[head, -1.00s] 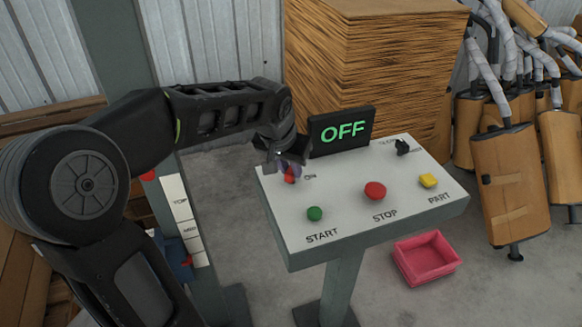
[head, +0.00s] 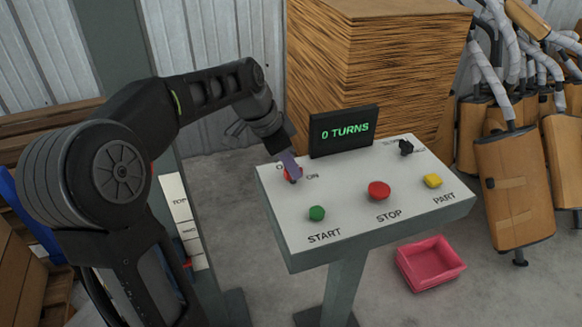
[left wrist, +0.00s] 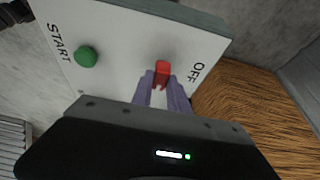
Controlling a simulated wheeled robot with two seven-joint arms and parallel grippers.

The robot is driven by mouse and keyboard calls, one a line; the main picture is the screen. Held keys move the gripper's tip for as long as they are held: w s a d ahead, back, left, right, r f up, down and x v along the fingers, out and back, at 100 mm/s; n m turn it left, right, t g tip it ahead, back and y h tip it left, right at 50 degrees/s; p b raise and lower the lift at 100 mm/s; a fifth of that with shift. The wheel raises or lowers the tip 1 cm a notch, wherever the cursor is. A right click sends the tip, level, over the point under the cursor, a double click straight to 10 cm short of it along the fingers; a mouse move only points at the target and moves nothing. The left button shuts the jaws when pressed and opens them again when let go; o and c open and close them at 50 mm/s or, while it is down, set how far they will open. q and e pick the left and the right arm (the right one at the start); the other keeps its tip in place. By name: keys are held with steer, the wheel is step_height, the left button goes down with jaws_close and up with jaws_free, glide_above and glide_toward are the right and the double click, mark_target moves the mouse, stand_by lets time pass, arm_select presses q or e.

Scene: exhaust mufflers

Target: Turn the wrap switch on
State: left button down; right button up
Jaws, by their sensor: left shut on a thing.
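The red wrap switch (head: 287,176) is at the back left of the white control panel (head: 345,215), with an "ON" label to its right. My left gripper (head: 296,176) is at the switch, its purple fingers shut on it. In the left wrist view the fingers (left wrist: 165,90) stand on either side of the red switch knob (left wrist: 162,71), near the "OFF" label. The display (head: 344,131) behind the panel reads "0 TURNS" in green. My right gripper is not in view.
The panel also carries a green START button (head: 317,213), a red STOP button (head: 378,190), a yellow PART button (head: 432,180) and a black selector (head: 406,147). A pink bin (head: 430,264) lies on the floor.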

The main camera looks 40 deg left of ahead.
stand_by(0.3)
arm_select(q)
steer(key=c, duration=1.3)
jaws_free()
steer(key=v, duration=0.8)
steer(key=shift+w, duration=0.1)
steer(key=shift+f, duration=0.15)
